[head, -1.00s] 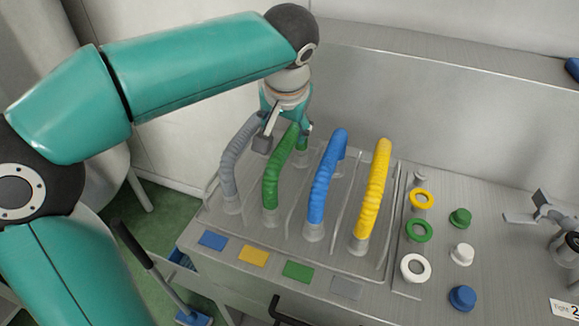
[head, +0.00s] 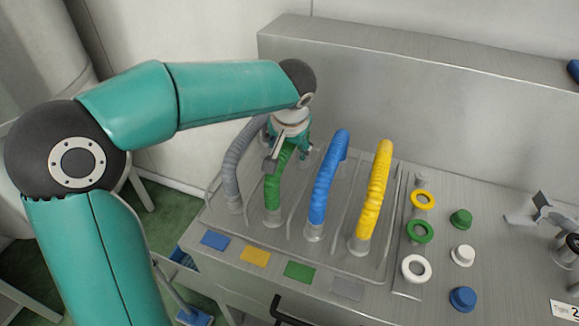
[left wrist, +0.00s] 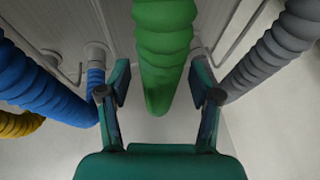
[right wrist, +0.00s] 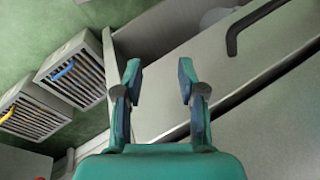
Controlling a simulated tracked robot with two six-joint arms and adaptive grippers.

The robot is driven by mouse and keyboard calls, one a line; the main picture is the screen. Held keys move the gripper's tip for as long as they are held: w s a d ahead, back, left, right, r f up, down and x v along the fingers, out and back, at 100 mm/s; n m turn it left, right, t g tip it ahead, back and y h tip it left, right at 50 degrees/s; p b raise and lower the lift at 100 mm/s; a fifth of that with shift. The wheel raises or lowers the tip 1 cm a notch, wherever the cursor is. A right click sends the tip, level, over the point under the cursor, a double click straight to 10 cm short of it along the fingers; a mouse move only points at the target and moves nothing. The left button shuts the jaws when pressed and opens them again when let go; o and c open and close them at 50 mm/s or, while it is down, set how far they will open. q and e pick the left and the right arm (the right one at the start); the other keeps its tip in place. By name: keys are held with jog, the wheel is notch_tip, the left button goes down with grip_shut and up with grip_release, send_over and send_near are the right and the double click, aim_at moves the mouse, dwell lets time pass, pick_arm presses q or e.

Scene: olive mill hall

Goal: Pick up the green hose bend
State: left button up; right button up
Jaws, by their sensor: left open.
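The green hose bend (head: 272,188) stands upright in a row of hose bends on the steel bench, its lower end in a pale collar. My left gripper (head: 287,155) is open at its upper part, which it partly hides in the head view. In the left wrist view, the green hose bend (left wrist: 163,45) runs between the spread fingers of the left gripper (left wrist: 160,85), with gaps on both sides. My right gripper (right wrist: 160,75) is open and empty in the right wrist view.
A grey hose bend (head: 231,170) stands close left of the green one, and blue (head: 325,185) and yellow (head: 373,195) bends stand to the right. Coloured rings and caps lie further right. A steel wall (head: 420,110) rises behind.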

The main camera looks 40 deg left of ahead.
pick_arm(q)
grip_shut()
jog(key=shift+w+r, duration=0.1)
dwell(0.4)
